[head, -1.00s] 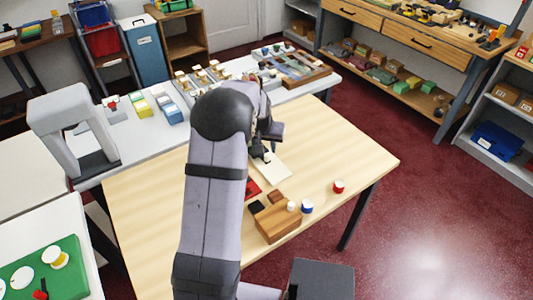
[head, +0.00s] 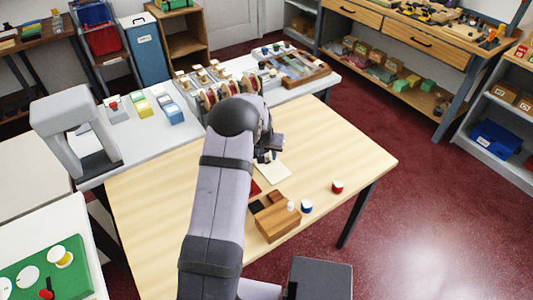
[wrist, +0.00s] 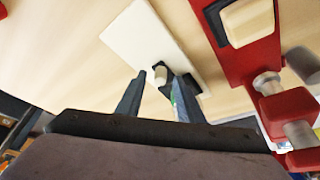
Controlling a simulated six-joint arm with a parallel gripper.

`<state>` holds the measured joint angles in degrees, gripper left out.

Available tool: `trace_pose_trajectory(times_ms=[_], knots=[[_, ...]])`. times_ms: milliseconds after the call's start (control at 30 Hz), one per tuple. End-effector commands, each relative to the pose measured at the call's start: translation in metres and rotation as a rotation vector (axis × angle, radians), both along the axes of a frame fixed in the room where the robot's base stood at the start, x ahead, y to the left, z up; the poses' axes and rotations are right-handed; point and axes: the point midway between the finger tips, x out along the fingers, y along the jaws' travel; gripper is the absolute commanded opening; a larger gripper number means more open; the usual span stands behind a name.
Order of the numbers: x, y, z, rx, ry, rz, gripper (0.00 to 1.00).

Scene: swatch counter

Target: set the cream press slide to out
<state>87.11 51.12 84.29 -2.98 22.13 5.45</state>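The cream press shows in the wrist view as a flat cream plate (wrist: 145,36) with a dark fitting (wrist: 186,84) and a small cream knob (wrist: 161,76) at its near end. In the head view the plate (head: 274,173) lies on the wooden table, its far end hidden by my arm. My gripper (wrist: 160,78) is open, its two dark fingers apart with the knob between them in the picture. I cannot tell whether either finger touches it. The head view mostly hides my gripper.
A red press (wrist: 240,60) with a cream block and metal cylinders stands close right of the plate in the wrist view. A wooden block (head: 277,222), a blue-and-white pot (head: 306,206) and a red-and-white pot (head: 337,187) stand nearer. The table's left side is clear.

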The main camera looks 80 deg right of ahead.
Motion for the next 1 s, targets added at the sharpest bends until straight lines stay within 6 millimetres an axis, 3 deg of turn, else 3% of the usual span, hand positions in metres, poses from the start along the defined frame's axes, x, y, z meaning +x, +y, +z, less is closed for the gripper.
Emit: trace_pose_trajectory(times_ms=[33, 167, 433, 800, 1000], knots=[[0.0, 0.0, 0.0, 0.0, 0.0, 0.0, 0.29], [0.0, 0.0, 0.0, 0.0, 0.0, 0.0, 0.0], [-0.005, 0.004, 0.0, 0.001, 0.0, 0.0, 0.0], [-0.051, 0.05, -0.001, 0.001, -0.002, -0.003, 0.0], [-0.06, 0.06, 0.0, 0.0, 0.0, 0.001, 0.0]])
